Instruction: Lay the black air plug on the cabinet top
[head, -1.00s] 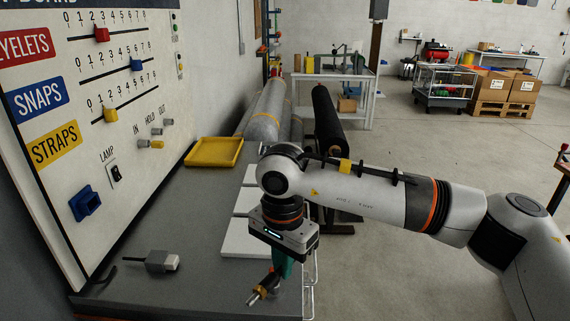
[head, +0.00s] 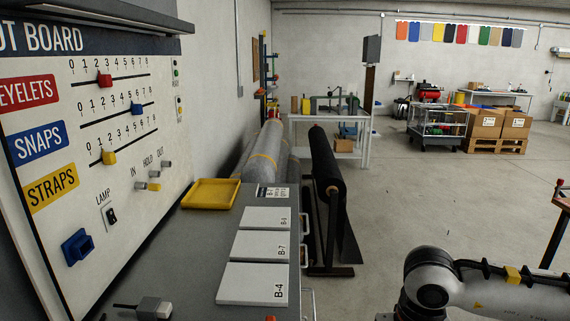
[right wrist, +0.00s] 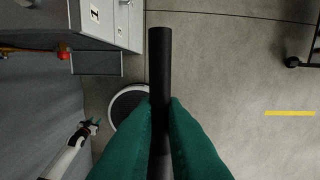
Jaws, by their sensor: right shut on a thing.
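My right gripper (right wrist: 160,115) has green fingers and is shut on a black cylinder, which I take to be the black air plug (right wrist: 160,60). The plug points up the right wrist view, with bare floor behind it. The gripper and plug are out of the head view, where only my right arm shows at the bottom right, right of the cabinet. The grey cabinet top (head: 190,250) runs along the board at left.
White plates B-4 (head: 252,284), B-7 (head: 262,245) and another (head: 266,217) lie along the cabinet's right side. A yellow tray (head: 210,194) sits behind. A grey block (head: 154,308) lies at the front. Grey top between board and plates is bare.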

